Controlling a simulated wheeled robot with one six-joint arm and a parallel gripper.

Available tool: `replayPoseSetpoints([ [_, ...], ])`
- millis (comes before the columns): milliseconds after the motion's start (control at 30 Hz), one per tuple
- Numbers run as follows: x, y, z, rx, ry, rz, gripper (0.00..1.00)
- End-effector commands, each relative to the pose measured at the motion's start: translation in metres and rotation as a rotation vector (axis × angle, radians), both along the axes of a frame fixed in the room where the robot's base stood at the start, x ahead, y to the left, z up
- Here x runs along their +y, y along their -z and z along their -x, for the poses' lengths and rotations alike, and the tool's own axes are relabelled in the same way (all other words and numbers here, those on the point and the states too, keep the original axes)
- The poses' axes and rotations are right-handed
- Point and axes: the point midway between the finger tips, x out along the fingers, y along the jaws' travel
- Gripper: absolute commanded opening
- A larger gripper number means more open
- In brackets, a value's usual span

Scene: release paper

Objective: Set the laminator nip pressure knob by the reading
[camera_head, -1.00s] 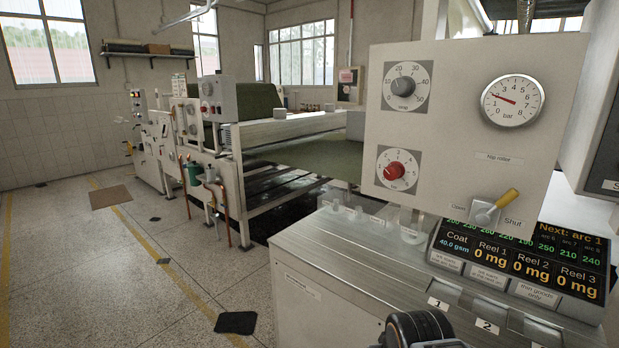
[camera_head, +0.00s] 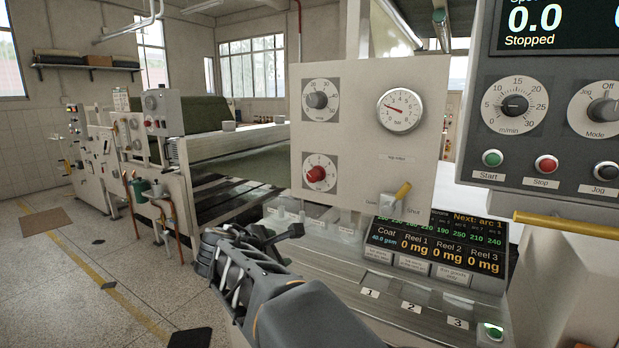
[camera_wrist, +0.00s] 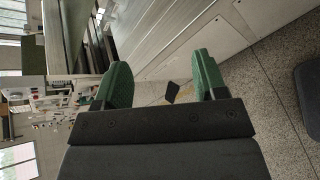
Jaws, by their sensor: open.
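The panel (camera_head: 365,140) carries a grey knob (camera_head: 318,100) at upper left and a red knob (camera_head: 317,174) below it, each on a numbered dial. A round bar gauge (camera_head: 400,110) is at upper right; its needle points left, toward the low numbers. Which knob is the nip pressure one is too small to read. My gripper (camera_head: 252,236) is below and left of the red knob, touching no knob. In the wrist view my gripper (camera_wrist: 162,82) has green-padded fingers wide apart, empty.
A counter (camera_head: 345,262) with a reel display (camera_head: 430,240) and numbered slots lies below the panel. A control console (camera_head: 555,110) with start and stop buttons and a yellow bar (camera_head: 560,220) is at right. Open floor (camera_head: 60,290) lies at left.

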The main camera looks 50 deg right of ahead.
Motion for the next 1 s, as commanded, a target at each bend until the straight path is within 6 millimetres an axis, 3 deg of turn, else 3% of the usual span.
replayPoseSetpoints([
  [133, -0.037, -0.055, -0.020, 0.215, -0.065, 0.327, 0.65],
  [333, -0.059, -0.099, -0.034, 0.410, -0.080, 0.581, 0.65],
  [567, -0.083, -0.113, -0.042, 0.476, -0.077, 0.655, 0.65],
  [1000, -0.162, -0.113, -0.061, 0.473, -0.078, 0.652, 0.65],
])
